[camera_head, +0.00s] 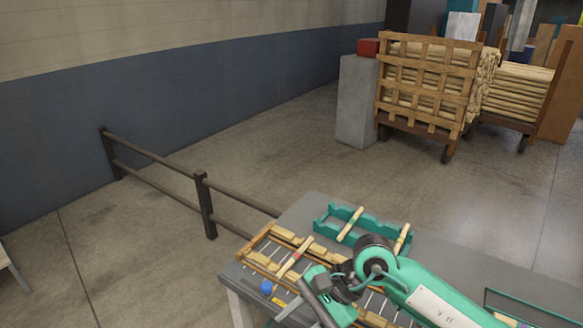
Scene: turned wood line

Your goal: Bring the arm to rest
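My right arm (432,297) comes in from the lower right and bends over the grey table. Its hand, the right gripper (300,303), hangs low over the near edge of a wooden rack. The fingertips are hard to make out, so I cannot tell whether they are open or shut or whether they hold anything. My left gripper is not in view. The wooden rack (251,245) holds turned pieces and thin rods, partly hidden by my arm. A green cradle (322,226) behind it has two light wooden spindles (351,224) across it.
A blue ball-shaped thing (266,287) is at the rack's near left corner. The grey table (310,204) has a bare strip at its far left. A dark railing (204,205) stands left of it. A grey block (356,100) and loaded wooden carts (425,80) stand behind.

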